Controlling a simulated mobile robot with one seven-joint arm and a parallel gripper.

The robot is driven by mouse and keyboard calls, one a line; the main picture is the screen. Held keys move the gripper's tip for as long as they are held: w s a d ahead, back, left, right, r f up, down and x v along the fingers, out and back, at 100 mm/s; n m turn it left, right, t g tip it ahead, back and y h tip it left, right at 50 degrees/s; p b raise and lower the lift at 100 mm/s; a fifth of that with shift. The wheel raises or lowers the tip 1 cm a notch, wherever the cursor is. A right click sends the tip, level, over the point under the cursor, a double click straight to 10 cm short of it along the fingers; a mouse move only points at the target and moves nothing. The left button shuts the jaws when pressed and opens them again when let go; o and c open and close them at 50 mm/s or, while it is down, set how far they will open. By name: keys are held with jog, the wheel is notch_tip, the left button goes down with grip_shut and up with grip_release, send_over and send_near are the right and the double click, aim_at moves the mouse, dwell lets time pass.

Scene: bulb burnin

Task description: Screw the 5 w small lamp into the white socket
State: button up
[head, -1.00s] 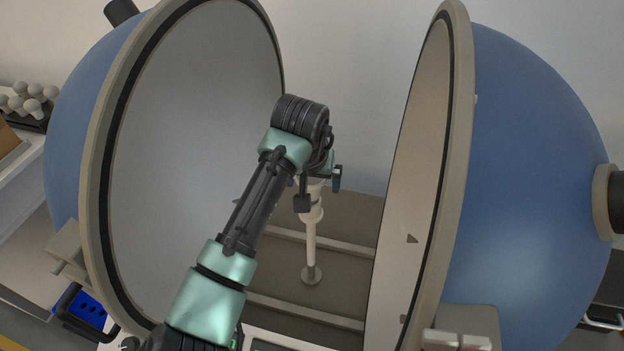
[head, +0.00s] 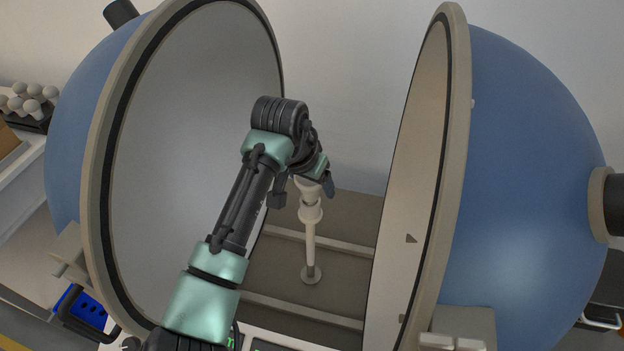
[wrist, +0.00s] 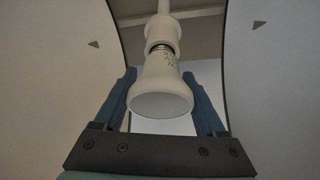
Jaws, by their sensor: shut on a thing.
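The small lamp (wrist: 160,95) is white and flared, with a broad flat face and printed marks on its neck. In the wrist view its metal screw base shows at the mouth of the white socket (wrist: 163,30), roughly in line with it. How deep the thread sits I cannot tell. The socket (head: 310,210) stands on top of a thin upright post in the head view. My gripper (wrist: 160,78) is shut on the lamp, one blue finger on each side. In the head view my gripper (head: 304,192) is above the socket and partly hides the lamp (head: 308,188).
The open sphere's left half (head: 190,150) and right half (head: 540,170) stand close on both sides of my arm. The post (head: 310,250) rises from a base plate between two rails. A rack of several bulbs (head: 30,102) stands at far left.

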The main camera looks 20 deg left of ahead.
jog(key=m, duration=0.1)
jog(key=m+h, duration=0.1)
jog(key=m, duration=0.1)
jog(key=shift+s+f+m+g+b, duration=0.1)
jog(key=shift+f+m+g+b, duration=0.05)
jog(key=shift+m+g+b, duration=0.15)
jog(key=m, duration=0.1)
jog(key=m+g+h+b, duration=0.1)
jog(key=m, duration=0.1)
jog(key=shift+s+d+f, duration=0.1)
jog(key=shift+d, duration=0.1)
jog(key=m+b, duration=0.1)
jog(key=m+g+b, duration=0.1)
jog(key=m, duration=0.1)
jog(key=shift+s+d+m+h, duration=0.15)
jog(key=shift+m+h, duration=0.15)
jog(key=shift+h, duration=0.1)
jog(key=shift+m+b, duration=0.3)
jog(key=shift+m, duration=0.1)
jog(key=o, duration=1.2)
jog(key=shift+r, duration=0.2)
jog(key=shift+o, duration=0.2)
